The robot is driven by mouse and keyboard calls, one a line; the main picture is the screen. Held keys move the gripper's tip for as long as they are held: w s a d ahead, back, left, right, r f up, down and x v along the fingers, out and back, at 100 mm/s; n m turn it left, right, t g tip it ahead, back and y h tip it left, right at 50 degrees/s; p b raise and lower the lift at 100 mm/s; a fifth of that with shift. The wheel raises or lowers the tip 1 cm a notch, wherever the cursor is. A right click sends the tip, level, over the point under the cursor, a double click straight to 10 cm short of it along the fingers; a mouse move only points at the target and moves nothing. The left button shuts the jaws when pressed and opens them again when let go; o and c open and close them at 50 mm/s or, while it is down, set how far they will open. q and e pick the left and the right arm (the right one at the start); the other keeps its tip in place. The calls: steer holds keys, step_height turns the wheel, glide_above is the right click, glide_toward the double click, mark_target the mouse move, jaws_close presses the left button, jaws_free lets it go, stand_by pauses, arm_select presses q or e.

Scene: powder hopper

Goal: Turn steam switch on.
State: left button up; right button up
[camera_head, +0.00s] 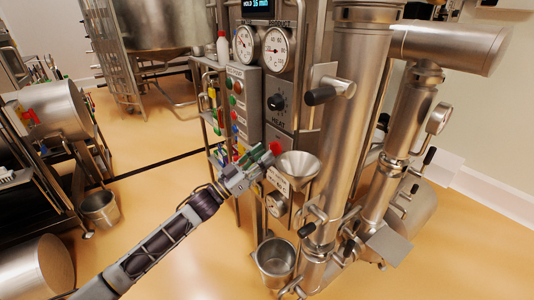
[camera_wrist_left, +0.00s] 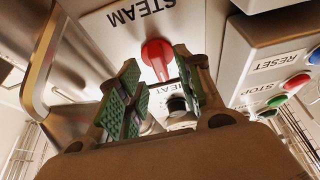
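The steam switch has a red handle (camera_head: 275,148) on the front of the steel machine, below the HEAT dial. In the left wrist view the red handle (camera_wrist_left: 157,58) sits on a light panel with the word STEAM upside down beside it. My left gripper (camera_head: 254,165) is at the switch, just left of the red handle in the head view. In the left wrist view its two green-padded fingers (camera_wrist_left: 158,82) are apart, with the red handle showing between and beyond their tips. I cannot tell whether they touch it. My right gripper is not in view.
A steel funnel (camera_head: 297,167) is close to the right of the gripper. The black HEAT knob (camera_head: 277,102) is above. A button box (camera_head: 238,100) stands to the left, and a steel bucket (camera_head: 275,262) hangs below. Thick vertical pipes (camera_head: 350,120) stand at right.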

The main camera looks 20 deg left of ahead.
mark_target(273, 149)
arm_select(q)
steer(key=shift+x, duration=1.1)
jaws_close()
